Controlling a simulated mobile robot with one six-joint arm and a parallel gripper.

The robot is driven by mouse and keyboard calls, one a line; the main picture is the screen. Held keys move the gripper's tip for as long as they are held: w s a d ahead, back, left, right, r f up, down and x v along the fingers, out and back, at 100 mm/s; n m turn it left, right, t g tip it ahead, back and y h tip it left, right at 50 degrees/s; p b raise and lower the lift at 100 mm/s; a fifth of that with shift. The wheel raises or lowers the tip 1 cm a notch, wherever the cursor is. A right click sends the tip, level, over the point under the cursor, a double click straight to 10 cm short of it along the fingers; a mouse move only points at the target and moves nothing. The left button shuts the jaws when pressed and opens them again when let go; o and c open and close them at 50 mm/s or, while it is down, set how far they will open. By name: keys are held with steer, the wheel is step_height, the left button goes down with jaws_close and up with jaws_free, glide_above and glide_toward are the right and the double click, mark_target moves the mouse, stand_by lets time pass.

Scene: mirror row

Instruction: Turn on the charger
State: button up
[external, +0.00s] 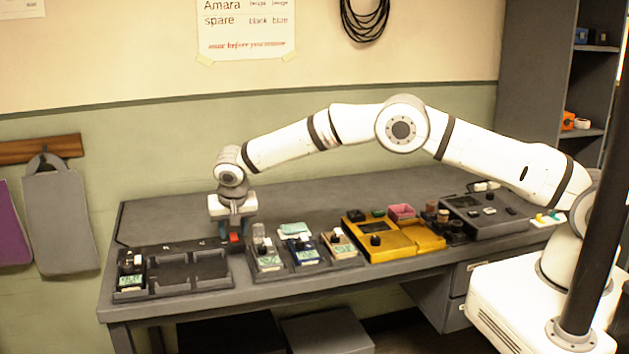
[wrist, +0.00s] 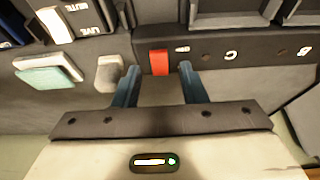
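The charger (external: 213,284) is a dark tray with several bays at the left of the bench. Marks and small dark dots line the strip. I cannot tell which way the switch is set. My gripper (external: 234,233) is over that end, pointing down. In the wrist view my gripper (wrist: 160,78) is open and empty, the switch between and just beyond its blue fingertips.
Small units with green labels (external: 268,258) stand close to the right of the switch. Further right are a yellow device (external: 418,236), a pink box (external: 402,211) and a grey console (external: 487,219). The bench behind my gripper is mostly clear.

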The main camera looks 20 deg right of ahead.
jaws_close()
steer(key=shift+w+g, duration=0.35)
steer(key=shift+g, duration=0.35)
steer(key=shift+w+r+g+p, duration=0.1)
steer(key=shift+w+g+p, duration=0.05)
steer(key=shift+g+p, duration=0.3)
steer(key=shift+g, duration=0.25)
jaws_free()
